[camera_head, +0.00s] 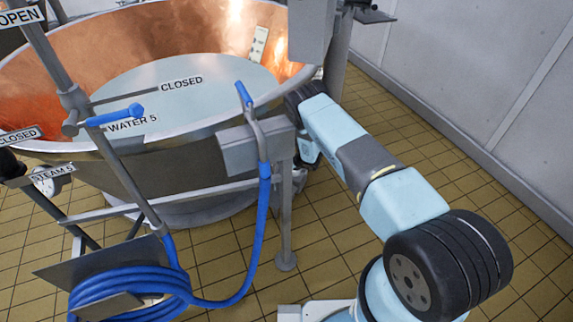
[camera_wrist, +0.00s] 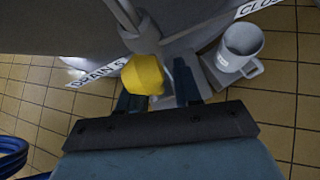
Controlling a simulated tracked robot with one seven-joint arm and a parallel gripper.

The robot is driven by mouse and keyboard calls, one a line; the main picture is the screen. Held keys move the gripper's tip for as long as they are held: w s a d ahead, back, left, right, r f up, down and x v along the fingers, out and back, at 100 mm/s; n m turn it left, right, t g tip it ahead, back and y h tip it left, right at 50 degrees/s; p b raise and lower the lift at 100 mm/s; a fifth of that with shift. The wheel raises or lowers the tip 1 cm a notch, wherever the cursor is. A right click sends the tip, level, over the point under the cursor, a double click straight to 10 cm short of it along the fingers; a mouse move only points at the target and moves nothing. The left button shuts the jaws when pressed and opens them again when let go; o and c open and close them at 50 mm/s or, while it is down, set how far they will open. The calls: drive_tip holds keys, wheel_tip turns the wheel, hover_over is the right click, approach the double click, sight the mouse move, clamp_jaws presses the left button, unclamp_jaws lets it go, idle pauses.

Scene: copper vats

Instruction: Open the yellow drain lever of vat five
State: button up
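The yellow drain lever knob (camera_wrist: 143,75) sits on a grey rod (camera_wrist: 126,18) in the wrist view, beside a DRAIN 5 label (camera_wrist: 97,74). My gripper (camera_wrist: 158,95) is open, with its two dark fingers apart. The knob lies at the finger gap, close to the left finger; a gap shows between it and the right finger. I cannot tell whether the left finger touches it. Vat five (camera_head: 125,150) is a large copper-lined vat in the head view. There, the yellow lever and my fingers are hidden behind the vat and arm.
A grey mug-like vessel (camera_wrist: 240,45) stands right of the fingers, below a CLOSED label (camera_wrist: 258,6). A blue hose (camera_head: 262,225) hangs from a grey post and coils at lower left. Blue WATER 5 lever (camera_head: 115,117) is on the left. Tiled floor (camera_head: 430,150) is clear at right.

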drive_tip(key=shift+o, duration=1.2)
drive_tip(key=shift+s+d+r, duration=0.2)
drive_tip(key=shift+s, duration=0.05)
drive_tip(key=v, duration=1.3)
drive_tip(key=shift+d, duration=0.1)
